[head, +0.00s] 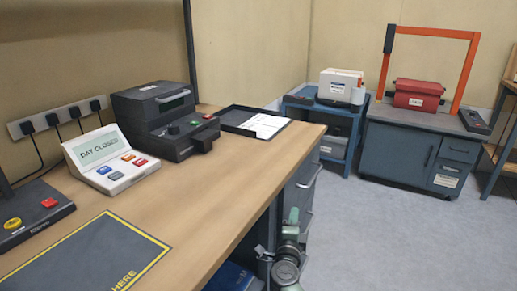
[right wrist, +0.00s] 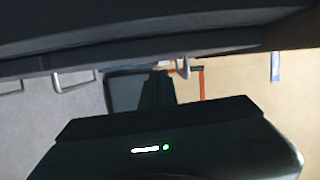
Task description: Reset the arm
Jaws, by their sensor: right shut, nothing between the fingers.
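My right arm hangs low beside the front edge of the bench in the head view. Its right gripper (head: 264,254) is small and dark against the drawers, below the bench top. It is shut and holds nothing. In the right wrist view a dark rounded housing with a small green light (right wrist: 150,149) fills the lower part, and the picture is dim. My left gripper is not in view.
The wooden bench (head: 225,165) carries a sign unit reading "DAY CLOSED" (head: 100,154), a dark machine (head: 165,108), a black tray (head: 238,118) and a dark mat (head: 85,255). A blue cart (head: 325,147) and a cabinet (head: 410,150) stand beyond. The grey floor at right is clear.

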